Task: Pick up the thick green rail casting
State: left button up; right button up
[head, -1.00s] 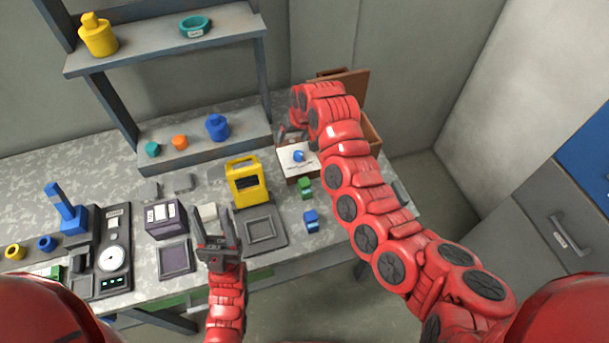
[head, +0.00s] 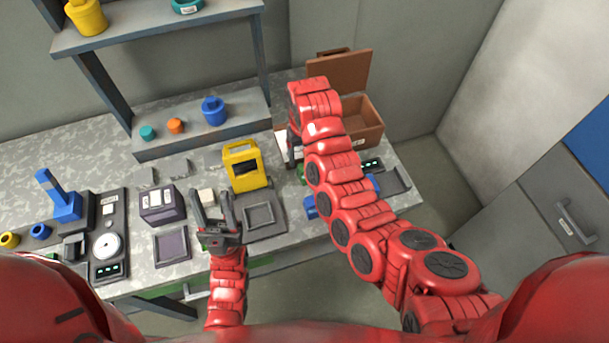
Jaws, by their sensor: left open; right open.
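A small green casting (head: 301,173) sits on the bench, mostly hidden behind my red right arm; I cannot tell how thick it is. A blue casting (head: 310,207) lies in front of it, also partly covered by the arm. My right gripper (head: 291,150) is mostly hidden by its own wrist. It points down over the white-topped box area, just behind and left of the green casting, and appears apart from it. My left gripper (head: 214,212) is open and empty, fingers up, over the front of the bench between two dark square trays.
A yellow device (head: 245,166) stands behind the square tray (head: 279,222). An open brown box (head: 362,112) is at the back right. A purple box (head: 160,204), a dial gauge (head: 107,244) and a blue lever stand (head: 62,200) are left. A shelf (head: 190,135) spans the back.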

jog(key=shift+s+f, duration=0.1)
jog(key=shift+f, duration=0.55)
jog(key=shift+s+f, duration=0.1)
jog(key=shift+f, duration=0.05)
jog(key=f+p, duration=0.1)
jog(key=f, duration=0.1)
jog(key=f+p, duration=0.2)
jog(key=shift+s, duration=0.4)
jog(key=shift+f, duration=0.4)
grip_shut()
